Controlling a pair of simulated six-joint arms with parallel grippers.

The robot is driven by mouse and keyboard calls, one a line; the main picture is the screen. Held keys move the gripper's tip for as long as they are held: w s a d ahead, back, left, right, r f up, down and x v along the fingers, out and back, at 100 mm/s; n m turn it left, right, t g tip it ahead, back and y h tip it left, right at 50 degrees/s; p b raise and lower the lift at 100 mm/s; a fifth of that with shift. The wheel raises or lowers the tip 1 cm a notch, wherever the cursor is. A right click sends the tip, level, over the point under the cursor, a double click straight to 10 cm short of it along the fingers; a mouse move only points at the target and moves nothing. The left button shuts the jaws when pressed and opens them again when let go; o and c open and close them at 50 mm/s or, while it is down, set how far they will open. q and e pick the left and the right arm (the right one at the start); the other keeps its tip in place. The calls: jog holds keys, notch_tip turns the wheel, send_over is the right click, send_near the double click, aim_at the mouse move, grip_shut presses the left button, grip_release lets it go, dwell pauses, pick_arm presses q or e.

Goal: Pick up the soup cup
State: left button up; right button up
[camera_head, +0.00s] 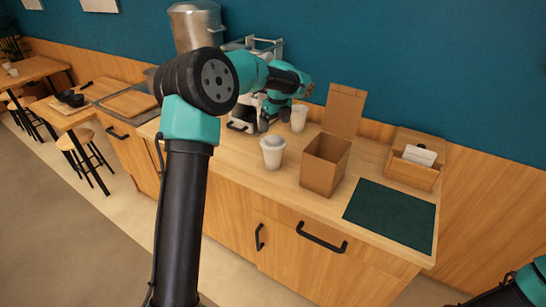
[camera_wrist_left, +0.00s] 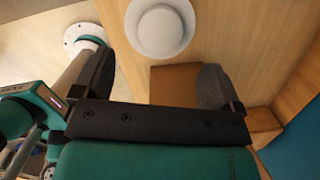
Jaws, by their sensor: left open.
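A white cup with a pale domed top (camera_head: 272,152) stands upright near the counter's front edge. A second white cup (camera_head: 299,118) stands farther back; I cannot tell which one is the soup cup. My left gripper (camera_head: 272,108) is small in the head view, behind the front cup and left of the rear one. In the left wrist view my gripper (camera_wrist_left: 158,68) is open, its dark fingers apart with nothing held. A white round cup (camera_wrist_left: 161,28) shows from above, beyond the fingertips at the top; which cup it is remains unclear. My right gripper is out of view.
An open brown paper box (camera_head: 325,165) stands right of the cups. A dark green mat (camera_head: 392,213) lies at the counter's right, and a wooden holder with white cards (camera_head: 413,170) is behind it. A metal machine (camera_head: 240,118) stands behind my left arm.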

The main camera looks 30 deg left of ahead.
aim_at(273, 138)
pick_arm(q)
jog(key=shift+a+f, duration=0.1)
jog(key=shift+f, duration=0.7)
jog(key=shift+w+a+f, duration=0.1)
jog(key=shift+a+f, duration=0.05)
jog(key=shift+f, duration=1.15)
jog(key=shift+w+a+f, duration=0.1)
jog(key=shift+a+f, duration=0.05)
jog(key=shift+f, duration=1.15)
jog(key=c, duration=0.9)
